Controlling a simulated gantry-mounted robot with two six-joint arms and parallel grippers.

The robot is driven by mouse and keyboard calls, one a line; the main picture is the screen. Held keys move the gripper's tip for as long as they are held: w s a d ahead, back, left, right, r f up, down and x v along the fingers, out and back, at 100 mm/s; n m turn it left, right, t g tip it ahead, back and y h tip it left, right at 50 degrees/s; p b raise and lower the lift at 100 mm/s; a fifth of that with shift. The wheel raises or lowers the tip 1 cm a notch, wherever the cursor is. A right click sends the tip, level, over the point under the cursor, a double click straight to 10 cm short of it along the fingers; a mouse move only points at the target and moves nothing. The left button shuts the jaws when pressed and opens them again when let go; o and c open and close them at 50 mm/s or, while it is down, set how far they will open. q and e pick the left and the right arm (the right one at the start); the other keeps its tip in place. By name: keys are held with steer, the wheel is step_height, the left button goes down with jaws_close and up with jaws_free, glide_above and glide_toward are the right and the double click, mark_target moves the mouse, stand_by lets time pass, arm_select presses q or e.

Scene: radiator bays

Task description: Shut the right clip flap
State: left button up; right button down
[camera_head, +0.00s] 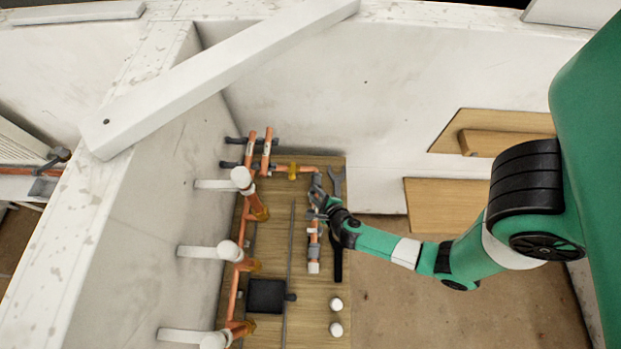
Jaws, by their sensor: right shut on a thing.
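My right gripper (319,203) reaches in from the right, low over the wooden board. It is shut on a small grey part at the vertical copper pipe (314,250), which looks like the right clip's flap. The gripper covers much of this part, so the flap's angle and whether it touches the pipe cannot be told. Grey clip material (317,181) shows just above the fingers. My left gripper is not in view.
The wooden board (310,325) carries a spanner (337,182), a black square block (266,296) and two white caps (336,304). Copper pipes with white valve heads (241,177) line the left wall. A white beam (215,75) crosses above. Brown floor right of the board is clear.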

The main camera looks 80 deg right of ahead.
steer(key=s+f+m+t+b, duration=0.1)
steer(key=b, duration=0.3)
steer(key=s+f+m+t+b, duration=0.1)
steer(key=t+b, duration=0.1)
steer(key=b, duration=0.2)
steer(key=shift+s+d+f, duration=0.15)
steer(key=shift+d+f, duration=0.15)
steer(key=shift+f, duration=0.1)
steer(key=m+t+b, duration=0.1)
steer(key=b, duration=0.5)
steer(key=s+f+m+t+h+b, duration=0.1)
steer(key=t+b, duration=0.1)
steer(key=b, duration=0.4)
steer(key=f+m+t+b, duration=0.1)
steer(key=m+b, duration=0.1)
steer(key=b, duration=0.4)
steer(key=shift+s+d+f+t+h+b, duration=0.15)
steer(key=shift+s+t+h+b, duration=0.1)
steer(key=shift+t+h+b, duration=0.15)
steer(key=shift+b, duration=0.35)
steer(key=shift+m, duration=0.3)
steer(key=c, duration=0.7)
jaws_free()
steer(key=shift+r, duration=0.2)
